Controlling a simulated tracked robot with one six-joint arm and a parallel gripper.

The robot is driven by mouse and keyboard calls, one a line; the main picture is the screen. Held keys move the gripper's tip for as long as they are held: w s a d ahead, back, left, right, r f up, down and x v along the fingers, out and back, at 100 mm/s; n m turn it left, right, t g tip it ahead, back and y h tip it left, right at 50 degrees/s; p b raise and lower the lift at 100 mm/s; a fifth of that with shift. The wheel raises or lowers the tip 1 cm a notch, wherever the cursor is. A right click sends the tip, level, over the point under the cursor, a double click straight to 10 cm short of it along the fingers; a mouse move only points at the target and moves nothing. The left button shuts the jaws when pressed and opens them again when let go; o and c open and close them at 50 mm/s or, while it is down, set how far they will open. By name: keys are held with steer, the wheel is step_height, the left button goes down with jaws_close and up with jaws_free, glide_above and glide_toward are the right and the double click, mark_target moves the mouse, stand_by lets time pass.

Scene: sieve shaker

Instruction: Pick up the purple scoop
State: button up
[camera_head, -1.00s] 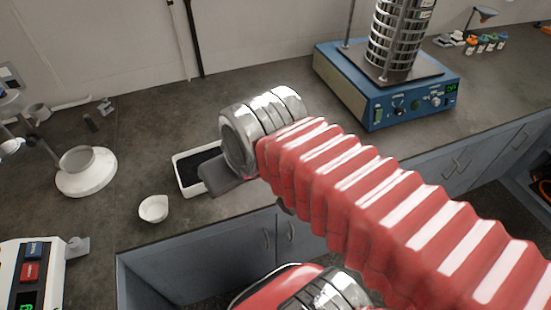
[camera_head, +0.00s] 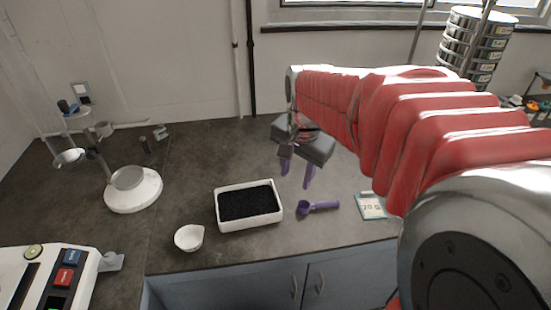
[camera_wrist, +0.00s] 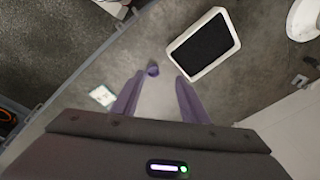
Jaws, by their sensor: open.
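The purple scoop (camera_head: 318,207) lies on the grey counter, right of the tray of black granules, its round bowl to the left and its handle to the right. My gripper (camera_head: 297,178) has purple fingers pointing down. It is open and empty, above and behind the scoop in the head view. The fingers (camera_wrist: 160,76) stand apart in the wrist view.
The white tray (camera_head: 219,212) of black granules and a small white bowl (camera_head: 189,238) stand left of the scoop. A small card marked "20 g" (camera_head: 371,207) lies to its right. A round white stand (camera_head: 133,190) is at left. Counter behind the tray is clear.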

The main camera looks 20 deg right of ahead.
steer(key=w+d+f+m+g, duration=0.2)
steer(key=w+d+f+m, duration=0.4)
steer(key=d+f+m, duration=0.3)
steer(key=d, duration=0.3)
steer(key=shift+w+d+y, duration=0.15)
steer(key=shift+d+y, duration=0.15)
steer(key=shift+d, duration=0.05)
steer(key=shift+f, duration=0.2)
glide_above(319, 203)
step_height(319, 203, down, 8)
steer(key=shift+w+f, duration=0.15)
steer(key=shift+f, duration=2.6)
jaws_close()
